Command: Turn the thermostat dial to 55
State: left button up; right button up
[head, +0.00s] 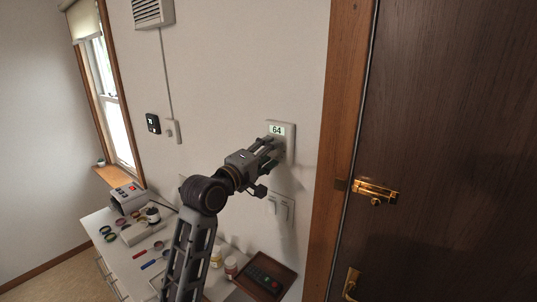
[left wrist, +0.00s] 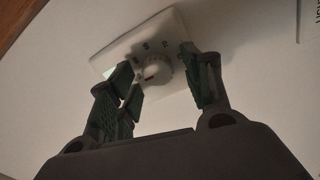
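The thermostat (head: 289,128) is a pale wall plate beside the door frame, and its small display reads 64. Its round white dial (left wrist: 152,71) shows in the left wrist view, with dark marks on the plate around it. In the head view my left gripper hides the dial. My left gripper (head: 275,151) is at the lower part of the thermostat. In the left wrist view its fingers (left wrist: 158,72) are apart, one on each side of the dial. I see gaps beside the dial; contact cannot be made out. My right gripper is not in view.
A light switch plate (head: 281,207) is just below the thermostat. A dark door (head: 450,120) with brass hardware stands to the right. Below left, a white counter (head: 125,262) holds a toaster-like device (head: 127,198), tools, jars and a brown tray (head: 285,272) with a remote.

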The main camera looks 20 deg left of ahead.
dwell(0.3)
pick_arm(q)
jog(key=shift+s, duration=0.15)
jog(key=v, duration=0.7)
dwell(0.7)
